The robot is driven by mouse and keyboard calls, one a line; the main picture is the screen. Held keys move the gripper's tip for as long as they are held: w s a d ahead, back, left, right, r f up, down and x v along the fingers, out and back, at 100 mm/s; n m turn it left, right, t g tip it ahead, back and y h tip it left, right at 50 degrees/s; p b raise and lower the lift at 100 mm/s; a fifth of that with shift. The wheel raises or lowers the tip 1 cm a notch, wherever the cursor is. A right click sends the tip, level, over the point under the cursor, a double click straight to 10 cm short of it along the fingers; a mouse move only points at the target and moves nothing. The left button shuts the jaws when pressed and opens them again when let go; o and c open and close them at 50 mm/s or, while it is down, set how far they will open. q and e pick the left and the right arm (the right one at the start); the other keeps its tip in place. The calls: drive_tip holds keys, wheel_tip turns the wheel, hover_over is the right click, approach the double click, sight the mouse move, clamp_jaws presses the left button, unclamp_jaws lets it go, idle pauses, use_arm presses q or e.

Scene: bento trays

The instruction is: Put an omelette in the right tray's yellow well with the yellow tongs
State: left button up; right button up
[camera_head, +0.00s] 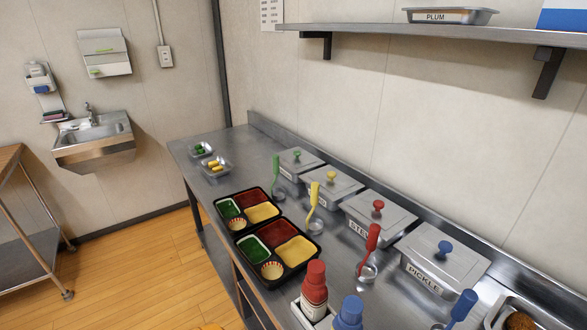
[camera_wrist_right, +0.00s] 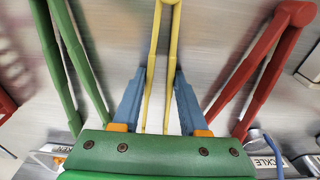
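The yellow tongs (camera_wrist_right: 154,60) stand in the middle of the right wrist view, hinge at the top. My right gripper (camera_wrist_right: 161,75) has its two blue fingers on either side of the tongs' legs, with what looks like a thin gap; contact is unclear. The head view shows neither gripper. The right tray (camera_head: 256,268) is black, with red, green and yellow wells and a small round cup. Its yellow well (camera_head: 297,250) looks flat and empty. Yellow pieces (camera_head: 215,166) lie in a small steel dish; I cannot tell if they are omelettes.
Green tongs (camera_wrist_right: 68,50) and red tongs (camera_wrist_right: 268,60) flank the yellow ones. The left tray (camera_head: 221,217) adjoins the right one. Lidded steel bins (camera_head: 445,255) line the counter's back, with coloured-handled utensils before them. A red bottle (camera_head: 314,285) and blue bottle (camera_head: 349,312) stand in front.

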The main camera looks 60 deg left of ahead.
wheel_tip(320, 180, up, 12)
drive_tip(key=p, duration=0.7)
